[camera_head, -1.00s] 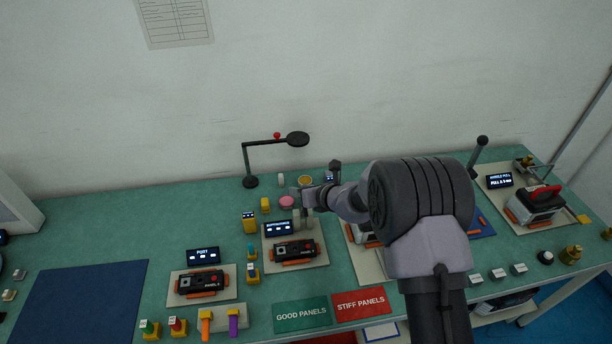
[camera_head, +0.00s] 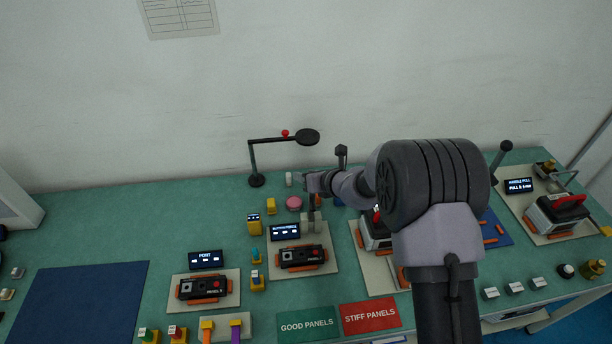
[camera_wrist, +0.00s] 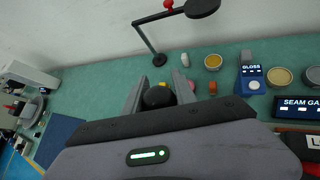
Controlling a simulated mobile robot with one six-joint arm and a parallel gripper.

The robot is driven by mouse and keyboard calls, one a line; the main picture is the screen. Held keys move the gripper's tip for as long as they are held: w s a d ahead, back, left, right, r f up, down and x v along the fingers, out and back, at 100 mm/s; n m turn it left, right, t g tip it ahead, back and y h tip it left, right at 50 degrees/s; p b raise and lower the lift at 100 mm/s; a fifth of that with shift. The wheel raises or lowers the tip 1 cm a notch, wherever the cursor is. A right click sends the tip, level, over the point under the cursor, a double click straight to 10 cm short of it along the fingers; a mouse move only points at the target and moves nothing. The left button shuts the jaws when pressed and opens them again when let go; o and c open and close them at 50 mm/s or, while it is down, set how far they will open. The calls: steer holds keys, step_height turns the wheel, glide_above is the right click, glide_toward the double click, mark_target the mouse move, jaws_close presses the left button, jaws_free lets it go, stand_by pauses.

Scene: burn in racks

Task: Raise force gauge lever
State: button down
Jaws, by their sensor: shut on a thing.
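The force gauge station has a small display (camera_head: 285,231) reading what looks like button force, behind a black panel (camera_head: 301,257) on a pale base plate (camera_head: 330,262). A grey post block (camera_head: 308,223) stands behind the panel. My gripper (camera_head: 312,192) is above this block, its fingers pointing down. In the wrist view, a round black knob (camera_wrist: 158,96), apparently the lever's end, sits between the two fingers of my gripper (camera_wrist: 160,90), which are shut on it. The rest of the lever is mostly hidden by my fingers and wrist.
A black lamp-like stand (camera_head: 256,170) rises behind left. A port station (camera_head: 206,258) is at left, and another station (camera_head: 375,235) is partly behind my arm. Green (camera_head: 307,322) and red (camera_head: 370,315) panel mats lie in front. A blue mat (camera_head: 80,300) is bare.

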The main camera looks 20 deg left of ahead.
steer(key=shift+d+f, duration=0.2)
steer(key=shift+f, duration=0.15)
